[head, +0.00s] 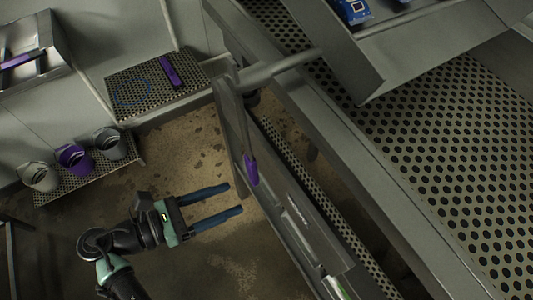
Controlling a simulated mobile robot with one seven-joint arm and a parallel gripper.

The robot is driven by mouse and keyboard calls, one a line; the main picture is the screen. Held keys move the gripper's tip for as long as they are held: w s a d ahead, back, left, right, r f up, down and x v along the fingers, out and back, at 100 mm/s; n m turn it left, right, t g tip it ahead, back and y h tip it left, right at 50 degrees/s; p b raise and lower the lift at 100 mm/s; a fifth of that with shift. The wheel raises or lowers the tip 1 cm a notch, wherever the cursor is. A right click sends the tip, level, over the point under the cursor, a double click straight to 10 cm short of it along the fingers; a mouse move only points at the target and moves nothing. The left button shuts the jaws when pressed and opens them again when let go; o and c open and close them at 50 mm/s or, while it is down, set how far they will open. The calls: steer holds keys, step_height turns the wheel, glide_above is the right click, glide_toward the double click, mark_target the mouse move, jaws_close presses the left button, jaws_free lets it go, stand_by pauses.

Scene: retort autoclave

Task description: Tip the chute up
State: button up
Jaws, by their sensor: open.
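What looks like the chute is a grey sloping metal tray (430,45) at the top right, cut off by the picture's edge. A blue packet (354,11) lies in it, with part of another beside it. A grey shaft (282,69) runs from its left side to a lever whose purple grip (250,168) points downward in the picture. My gripper (235,198) is open and empty, its two blue fingers pointing right. The fingertips are just left of and below the purple grip, apart from it in the picture; the depth between them is hard to judge.
A perforated metal deck (460,150) lies under the chute. A grey panel (297,222) runs diagonally right of my gripper. At left are a perforated shelf (135,90) with a purple-handled tool, and several cups (75,158) on a lower shelf. The floor around my gripper is clear.

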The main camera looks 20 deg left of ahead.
steer(key=shift+s+a+r+t+h+p, duration=0.2)
steer(key=shift+a+r+t, duration=0.15)
steer(key=shift+r, duration=0.55)
steer(key=shift+s+a+r+t+h+p, duration=0.25)
steer(key=shift+r+t, duration=0.2)
steer(key=shift+r, duration=0.45)
steer(key=shift+s+a+r+t+h+p, duration=0.2)
steer(key=shift+a+r+t, duration=0.2)
steer(key=shift+r, duration=0.5)
steer(key=shift+d, duration=0.1)
steer(key=p+x, duration=0.3)
steer(key=x, duration=0.9)
steer(key=shift+w+d, duration=0.2)
steer(key=shift+w, duration=0.1)
jaws_close()
stand_by(1.1)
